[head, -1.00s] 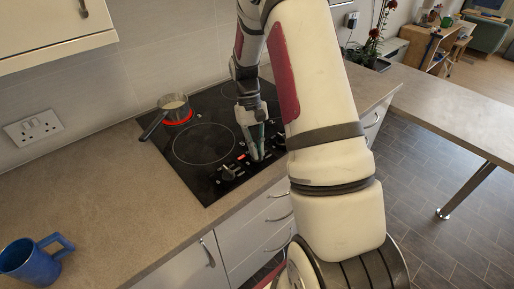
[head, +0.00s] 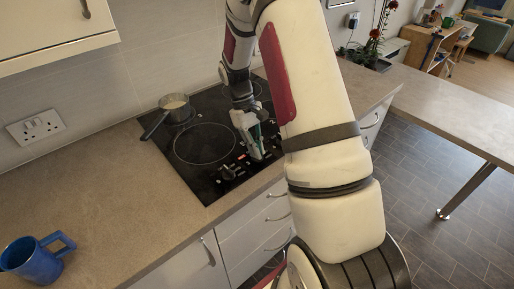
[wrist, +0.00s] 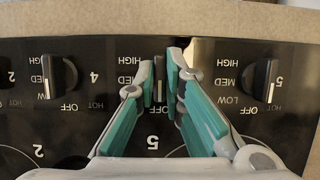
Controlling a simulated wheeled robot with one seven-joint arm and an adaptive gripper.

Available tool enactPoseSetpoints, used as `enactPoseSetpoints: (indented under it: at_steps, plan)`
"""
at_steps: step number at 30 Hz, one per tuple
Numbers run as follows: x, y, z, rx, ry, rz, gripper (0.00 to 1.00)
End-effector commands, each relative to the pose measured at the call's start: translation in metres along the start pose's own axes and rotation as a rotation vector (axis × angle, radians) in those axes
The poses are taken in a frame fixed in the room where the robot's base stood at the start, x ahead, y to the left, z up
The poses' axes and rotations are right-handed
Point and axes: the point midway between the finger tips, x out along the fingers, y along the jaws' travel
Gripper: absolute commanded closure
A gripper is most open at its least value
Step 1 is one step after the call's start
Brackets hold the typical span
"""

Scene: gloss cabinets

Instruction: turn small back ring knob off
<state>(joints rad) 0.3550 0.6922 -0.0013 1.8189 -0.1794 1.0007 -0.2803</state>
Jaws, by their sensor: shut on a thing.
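The black hob (head: 188,153) is set in the counter, with a row of dark knobs along its front edge. My gripper (head: 256,155) reaches down to that row. In the wrist view my gripper (wrist: 161,75) is shut on the middle knob (wrist: 159,90), one finger on each side. A pale pointer line shows on the knob between the fingertips. The fingers cover part of its printed scale, so its exact setting is hard to read. The ring under the small pan at the back left shows no red glow.
A small pan (head: 174,107) stands on the back left ring, its handle over the counter. In the wrist view other knobs sit at left (wrist: 58,76) and right (wrist: 262,78), close to my fingers. A blue mug (head: 33,262) stands at the near left.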

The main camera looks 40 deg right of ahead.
Motion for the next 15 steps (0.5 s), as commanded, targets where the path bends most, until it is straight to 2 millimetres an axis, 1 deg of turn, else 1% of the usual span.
enactPoseSetpoints:
  at_steps: [4, 5, 6, 7, 15]
  plan:
    - [0.0018, -0.0003, 0.0006, -0.002, -0.004, -0.001, 1.00]
    - [0.0018, -0.0003, 0.0006, -0.002, -0.004, -0.001, 0.83]
    - [0.0018, -0.0003, 0.0006, -0.002, -0.004, -0.001, 0.74]
    - [0.0018, -0.0003, 0.0006, -0.002, -0.004, -0.001, 0.70]
    - [0.0010, -0.0003, 0.0003, -0.001, -0.002, -0.001, 0.70]
